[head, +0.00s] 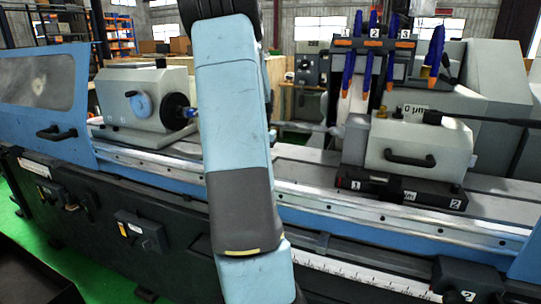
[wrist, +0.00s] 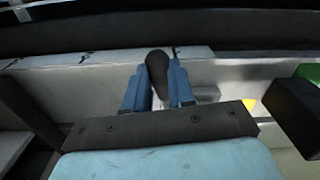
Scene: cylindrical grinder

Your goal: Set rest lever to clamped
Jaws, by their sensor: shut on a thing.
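In the wrist view, my gripper (wrist: 159,80) has its two blue fingers shut around a dark rounded knob on a lever (wrist: 157,68). The knob stands between the fingers, and its upper end shows beyond them. I take this to be the rest lever; its lower part is mostly hidden by the fingers and the gripper's dark body. No clamped or unclamped marking can be read there. In the head view, my blue arm covers the middle of the machine, and the gripper and lever are hidden.
The grinder's table (head: 320,200) runs across the head view. The white workhead (head: 145,98) stands left, the tailstock (head: 415,145) with its long black lever (head: 475,120) right. Blue coolant hoses (head: 370,50) stand behind. In the wrist view, a dark block (wrist: 295,112) is close on the right.

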